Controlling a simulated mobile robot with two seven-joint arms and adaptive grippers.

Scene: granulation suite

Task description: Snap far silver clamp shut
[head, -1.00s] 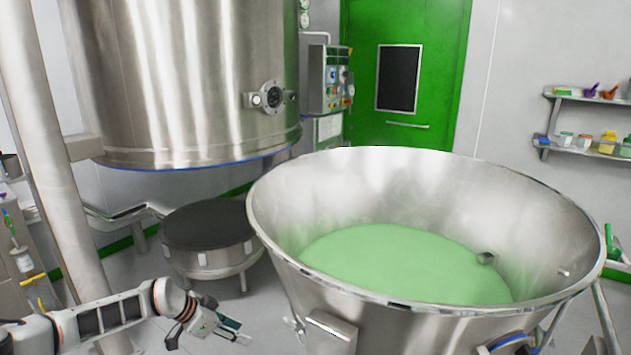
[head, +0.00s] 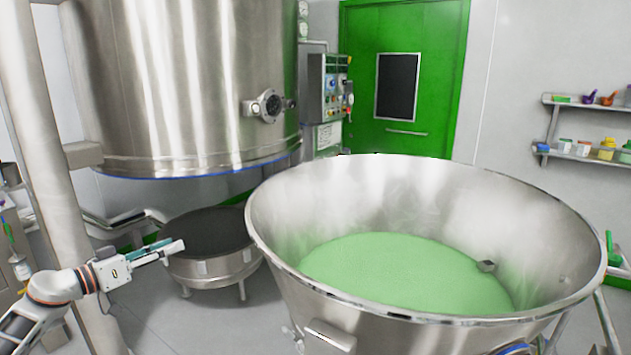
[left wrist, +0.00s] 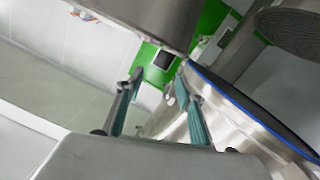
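I cannot make out the far silver clamp for sure. Small silver fittings (head: 292,334) and a box-like bracket (head: 330,336) sit on the near outer wall of the large steel bowl (head: 283,262). The bowl holds green material (head: 405,270). My left gripper (head: 178,247) is raised in front of the low round drum, left of the bowl and apart from it in the picture. In the left wrist view its two fingers (left wrist: 160,88) stand apart with nothing between them. My right gripper is not in view.
A big steel vessel (head: 190,80) with a blue lower edge hangs at the upper left. A low drum (head: 215,268) with a dark top stands below it. A thick steel post (head: 50,170) is close to my left arm. Grey floor is clear between drum and bowl.

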